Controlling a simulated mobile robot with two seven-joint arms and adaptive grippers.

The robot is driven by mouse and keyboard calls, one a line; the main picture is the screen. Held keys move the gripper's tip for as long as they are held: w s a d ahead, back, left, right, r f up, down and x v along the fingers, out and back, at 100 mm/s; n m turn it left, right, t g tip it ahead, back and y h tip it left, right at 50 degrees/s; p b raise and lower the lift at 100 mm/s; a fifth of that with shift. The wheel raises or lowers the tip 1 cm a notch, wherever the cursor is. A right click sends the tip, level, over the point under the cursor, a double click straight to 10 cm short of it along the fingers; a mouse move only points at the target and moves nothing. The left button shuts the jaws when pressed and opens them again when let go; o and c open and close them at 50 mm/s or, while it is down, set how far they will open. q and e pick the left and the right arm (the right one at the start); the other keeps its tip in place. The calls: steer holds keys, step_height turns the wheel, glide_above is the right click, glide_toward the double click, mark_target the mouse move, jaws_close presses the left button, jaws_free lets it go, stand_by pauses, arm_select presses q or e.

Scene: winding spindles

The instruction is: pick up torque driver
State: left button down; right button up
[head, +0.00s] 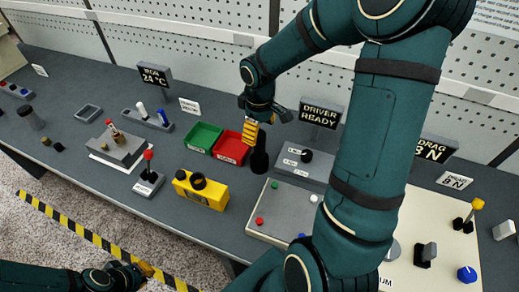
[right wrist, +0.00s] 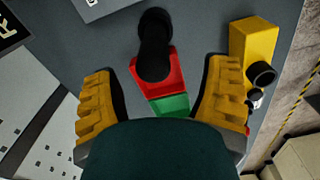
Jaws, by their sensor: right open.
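A black upright cylinder (head: 260,158), which looks like the torque driver, stands on the bench right of the red bin. In the right wrist view the same black cylinder (right wrist: 154,45) shows ahead of my fingers, between their lines and touching neither. My right gripper (head: 262,128) is open and empty just above it. Its two yellow ridged fingers spread wide in the right wrist view (right wrist: 162,85). My left gripper (head: 145,270) is low at the front left, over the floor, away from the bench objects. Its fingers are too small to read.
The red bin (head: 231,148) and green bin (head: 204,136) stand close left of the cylinder. A yellow block (head: 203,192) with black rings is in front. A grey panel (head: 280,213) with colored knobs is to the right. My right arm hides part of the right side.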

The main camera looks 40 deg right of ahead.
mark_target(260, 144)
steer(key=f, duration=0.7)
steer(key=shift+w+d+f+b, duration=0.15)
steer(key=shift+w+d+b, duration=0.15)
steer(key=shift+d+b, duration=0.05)
jaws_close()
